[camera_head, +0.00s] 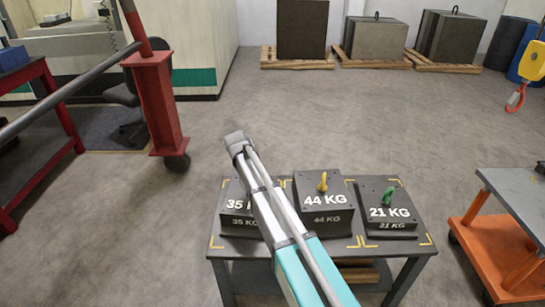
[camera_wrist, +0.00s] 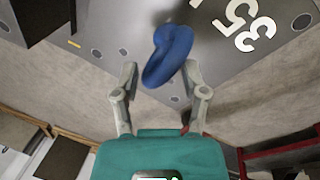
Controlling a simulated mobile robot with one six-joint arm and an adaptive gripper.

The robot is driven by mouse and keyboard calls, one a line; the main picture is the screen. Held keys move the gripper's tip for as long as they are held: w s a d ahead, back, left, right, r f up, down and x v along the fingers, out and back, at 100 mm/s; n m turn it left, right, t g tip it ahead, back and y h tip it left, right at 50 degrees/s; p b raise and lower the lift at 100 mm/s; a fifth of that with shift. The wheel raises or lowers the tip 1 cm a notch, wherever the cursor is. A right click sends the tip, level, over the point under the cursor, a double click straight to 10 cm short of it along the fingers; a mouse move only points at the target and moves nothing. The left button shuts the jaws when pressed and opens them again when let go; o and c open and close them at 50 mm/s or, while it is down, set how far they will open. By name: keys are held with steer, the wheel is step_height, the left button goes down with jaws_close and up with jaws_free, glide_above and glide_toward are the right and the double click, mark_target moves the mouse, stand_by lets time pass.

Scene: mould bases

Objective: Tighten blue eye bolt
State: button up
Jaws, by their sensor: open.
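The blue eye bolt (camera_wrist: 168,55) shows in the wrist view, its ring just ahead of and between my fingertips. It stands on the grey block marked 35, whose face (camera_wrist: 225,50) fills the upper right of that view. My gripper (camera_wrist: 161,70) is open, one finger on each side of the ring. The right fingertip looks close to the ring; I cannot tell whether it touches.
The 44 KG block (camera_head: 324,215) with a yellow eye bolt (camera_head: 323,182) and the 21 KG block (camera_head: 388,222) with a green eye bolt (camera_head: 388,197) share the table (camera_head: 385,251). An orange cart (camera_head: 490,240) stands right, a red bench (camera_head: 62,130) left.

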steer(key=n, duration=0.3)
steer(key=shift+t, duration=0.3)
steer(key=n+y, duration=0.1)
steer(key=n, duration=0.3)
steer(key=shift+s+d, duration=0.1)
steer(key=shift+s, duration=0.05)
steer(key=n, duration=0.3)
steer(key=shift+n+t+y, duration=0.3)
steer(key=shift+n, duration=0.1)
steer(key=n+y, duration=0.1)
steer(key=n, duration=0.7)
steer(key=shift+n+y, duration=0.3)
steer(key=n, duration=0.3)
steer(key=shift+n+g+y, duration=0.3)
steer(key=shift+g, duration=0.1)
steer(key=n, duration=0.3)
steer(key=shift+n+g, duration=0.4)
steer(key=n, duration=0.3)
steer(key=shift+n+g, duration=0.3)
steer(key=shift+n, duration=0.1)
step_height(320, 180, up, 14)
steer(key=d+p, duration=0.3)
steer(key=p, duration=1.1)
steer(key=s+d+r+m+p, duration=0.1)
steer(key=s+d+m, duration=0.4)
steer(key=m, duration=0.3)
steer(key=shift+s+d+m, duration=0.15)
steer(key=shift+d+m, duration=0.1)
steer(key=shift+m, duration=0.05)
